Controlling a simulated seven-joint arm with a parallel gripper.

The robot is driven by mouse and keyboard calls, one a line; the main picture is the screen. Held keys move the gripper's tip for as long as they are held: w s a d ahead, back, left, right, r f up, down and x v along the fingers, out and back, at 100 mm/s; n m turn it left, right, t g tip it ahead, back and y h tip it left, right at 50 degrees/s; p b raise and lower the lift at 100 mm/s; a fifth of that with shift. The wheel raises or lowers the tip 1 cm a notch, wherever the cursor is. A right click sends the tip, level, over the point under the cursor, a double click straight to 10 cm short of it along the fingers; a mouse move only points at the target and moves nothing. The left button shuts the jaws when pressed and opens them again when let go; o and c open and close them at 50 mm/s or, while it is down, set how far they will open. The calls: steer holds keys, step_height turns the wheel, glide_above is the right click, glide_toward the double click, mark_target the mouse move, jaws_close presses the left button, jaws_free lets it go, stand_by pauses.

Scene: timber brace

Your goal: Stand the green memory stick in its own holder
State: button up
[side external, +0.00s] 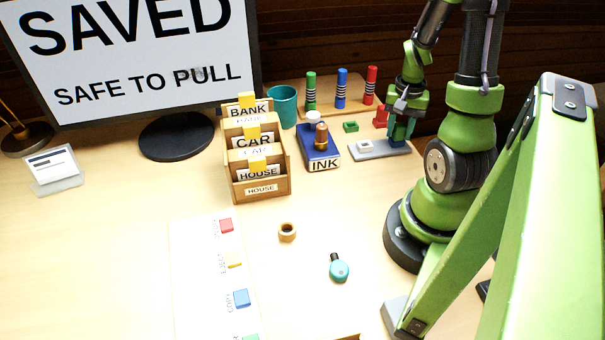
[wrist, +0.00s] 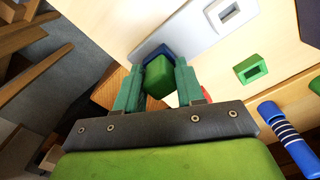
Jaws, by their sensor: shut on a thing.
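My gripper (side external: 402,130) is at the right end of a grey plate, with its teal fingertips (wrist: 159,68) pointing down. It is shut on the green memory stick (wrist: 158,80), whose green end shows between the fingers in the wrist view. A blue part (wrist: 157,51) shows just beyond the stick, at the plate; I cannot tell whether the stick sits in it. In the side view the fingers mostly hide the stick. A small green holder (side external: 351,126) with a square opening stands apart on the table behind the plate; it also shows in the wrist view (wrist: 253,69).
The grey plate (side external: 385,151) carries a white square socket (side external: 365,146). A red block (side external: 381,116) stands close behind my gripper. A blue INK box (side external: 320,150) with a stamp is left of the plate. Green, blue (side external: 341,88) and red striped markers stand behind. The monitor reads "SAVED SAFE TO PULL".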

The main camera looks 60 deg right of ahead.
mark_target(401, 124)
steer(key=o, duration=0.4)
jaws_close()
steer(key=shift+r, duration=0.2)
steer(key=shift+r, duration=2.85)
